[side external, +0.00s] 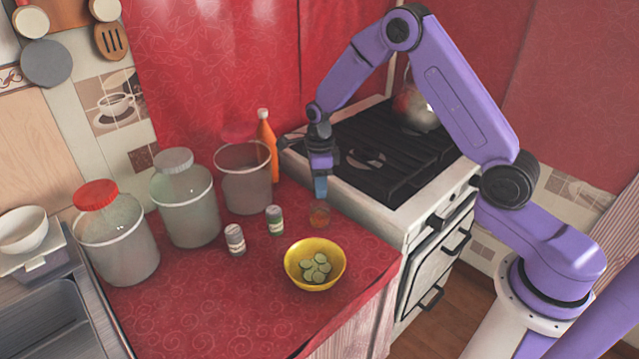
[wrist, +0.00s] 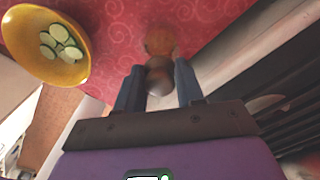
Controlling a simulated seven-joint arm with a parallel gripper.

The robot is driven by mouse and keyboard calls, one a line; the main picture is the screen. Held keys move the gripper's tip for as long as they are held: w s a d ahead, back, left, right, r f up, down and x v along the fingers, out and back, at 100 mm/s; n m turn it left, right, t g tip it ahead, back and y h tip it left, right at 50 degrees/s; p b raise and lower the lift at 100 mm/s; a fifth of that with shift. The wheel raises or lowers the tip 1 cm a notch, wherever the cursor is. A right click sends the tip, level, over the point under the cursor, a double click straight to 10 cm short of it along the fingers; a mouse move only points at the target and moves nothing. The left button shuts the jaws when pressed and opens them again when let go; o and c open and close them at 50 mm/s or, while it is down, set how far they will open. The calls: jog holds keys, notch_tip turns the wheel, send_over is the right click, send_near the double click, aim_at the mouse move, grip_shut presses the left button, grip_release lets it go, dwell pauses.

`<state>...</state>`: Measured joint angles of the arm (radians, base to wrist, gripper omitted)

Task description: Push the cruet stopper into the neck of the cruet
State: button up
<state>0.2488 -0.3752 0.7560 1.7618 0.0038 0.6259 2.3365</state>
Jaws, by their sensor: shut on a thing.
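The cruet (side external: 319,216) is a small clear vessel with orange-brown contents, standing on the red counter near the stove. In the wrist view it shows blurred (wrist: 160,40), just beyond my fingertips. My gripper (side external: 320,188) points down right above the cruet. In the wrist view its fingers (wrist: 157,80) are shut on the cruet stopper (wrist: 159,82), a rounded, brownish, glassy piece. The stopper lines up roughly with the cruet. Whether its lower end touches or enters the neck I cannot tell; the fingers hide the stopper in the side view.
A yellow bowl of green slices (side external: 291,272) stands in front of the cruet. Two small shakers (side external: 235,240) (side external: 275,221), large jars (side external: 186,205) and an orange bottle (side external: 267,142) stand to the left. The stove (side external: 385,150) is close on the right.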

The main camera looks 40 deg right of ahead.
jog(key=shift+f, duration=0.25)
jog(key=o, duration=1)
jog(key=shift+r, duration=0.1)
notch_tip(320, 180, up, 12)
jog(key=s+a+r+n, duration=0.3)
jog(key=s+a+n, duration=0.2)
jog(key=s+n, duration=1.15)
jog(key=n, duration=0.1)
jog(key=s+d+n, duration=0.1)
jog(key=s+n, duration=0.9)
jog(key=s+r+n, duration=0.1)
jog(key=s+n, duration=0.8)
jog(key=n, duration=0.1)
jog(key=shift+s+d+n, duration=0.2)
jog(key=shift+s+n, duration=0.05)
jog(key=shift+s, duration=0.05)
